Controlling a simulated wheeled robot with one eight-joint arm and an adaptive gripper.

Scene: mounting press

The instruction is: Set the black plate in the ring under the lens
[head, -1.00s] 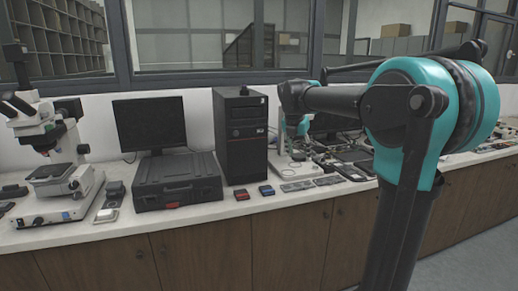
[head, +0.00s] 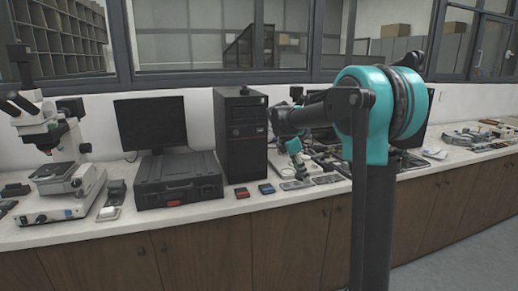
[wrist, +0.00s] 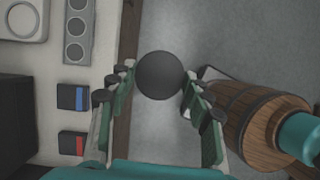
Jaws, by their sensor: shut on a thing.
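My gripper (wrist: 158,80) is shut on the black plate (wrist: 160,75), a round dark disc between its fingertips in the wrist view. There the plate shows over the floor, just off the counter's front edge. I cannot make out a ring under that lens. A white base with a round ring (wrist: 22,18) shows at the wrist view's top left.
The counter (head: 130,226) carries a black case (head: 178,187), a monitor (head: 150,124) and a black tower (head: 240,140). A red box (wrist: 73,143), a blue box (wrist: 73,97) and a grey strip with round wells (wrist: 77,32) lie near its front edge.

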